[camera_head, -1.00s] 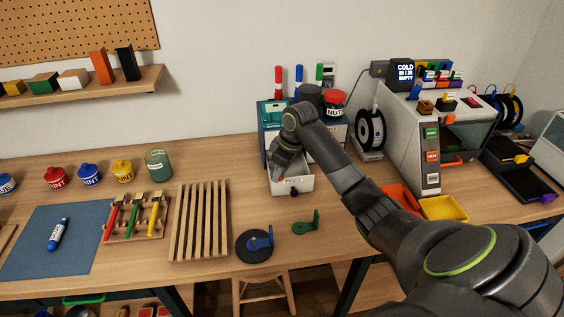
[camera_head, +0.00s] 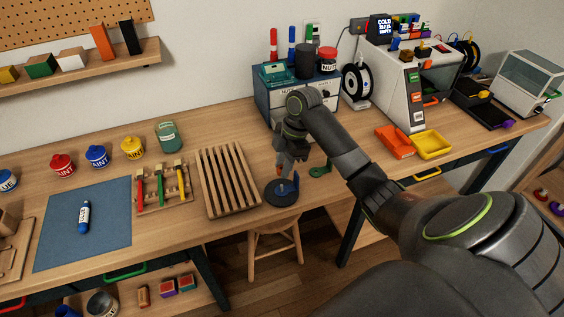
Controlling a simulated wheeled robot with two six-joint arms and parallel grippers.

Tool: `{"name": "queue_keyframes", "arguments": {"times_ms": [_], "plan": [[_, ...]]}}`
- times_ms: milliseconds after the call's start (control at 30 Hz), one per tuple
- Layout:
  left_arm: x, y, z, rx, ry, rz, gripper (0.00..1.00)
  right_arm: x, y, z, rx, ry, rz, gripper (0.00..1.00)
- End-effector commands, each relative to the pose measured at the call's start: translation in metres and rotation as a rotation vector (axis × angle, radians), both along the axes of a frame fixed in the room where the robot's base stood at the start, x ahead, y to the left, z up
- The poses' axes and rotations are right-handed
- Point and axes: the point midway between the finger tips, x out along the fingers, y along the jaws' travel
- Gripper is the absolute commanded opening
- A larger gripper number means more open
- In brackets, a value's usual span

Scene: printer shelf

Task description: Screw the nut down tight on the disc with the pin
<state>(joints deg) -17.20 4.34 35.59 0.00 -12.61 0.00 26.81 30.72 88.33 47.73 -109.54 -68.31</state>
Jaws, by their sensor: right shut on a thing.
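A black disc (camera_head: 273,199) lies near the table's front edge, with a blue piece (camera_head: 285,190) on top. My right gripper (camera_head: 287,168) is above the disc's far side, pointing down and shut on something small. The held thing is too small and too covered by the fingers to identify. A little orange shows by the fingertips. I cannot tell whether the held thing touches the disc. I cannot make out a separate nut or the pin. My left gripper is out of view.
A green bracket (camera_head: 320,171) lies right of the disc and a slatted wooden rack (camera_head: 228,183) left of it. The drawer cabinet (camera_head: 270,101) stands behind my right arm. Orange (camera_head: 395,142) and yellow (camera_head: 433,144) trays sit farther right. A stool (camera_head: 275,228) stands below the edge.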

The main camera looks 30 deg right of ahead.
Motion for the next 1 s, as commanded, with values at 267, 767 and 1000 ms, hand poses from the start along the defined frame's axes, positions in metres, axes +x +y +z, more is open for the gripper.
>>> {"name": "queue_keyframes", "arguments": {"times_ms": [267, 767, 1000], "plan": [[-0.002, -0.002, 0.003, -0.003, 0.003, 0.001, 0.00, 0.000, 0.000, 0.001, 0.001, 0.000, -0.006, 0.04], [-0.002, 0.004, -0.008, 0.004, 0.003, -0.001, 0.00, 0.000, 0.000, -0.032, 0.001, 0.001, -0.024, 0.04], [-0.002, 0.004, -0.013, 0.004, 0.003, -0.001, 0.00, 0.000, 0.000, -0.045, 0.000, -0.001, -0.024, 0.04]]}}
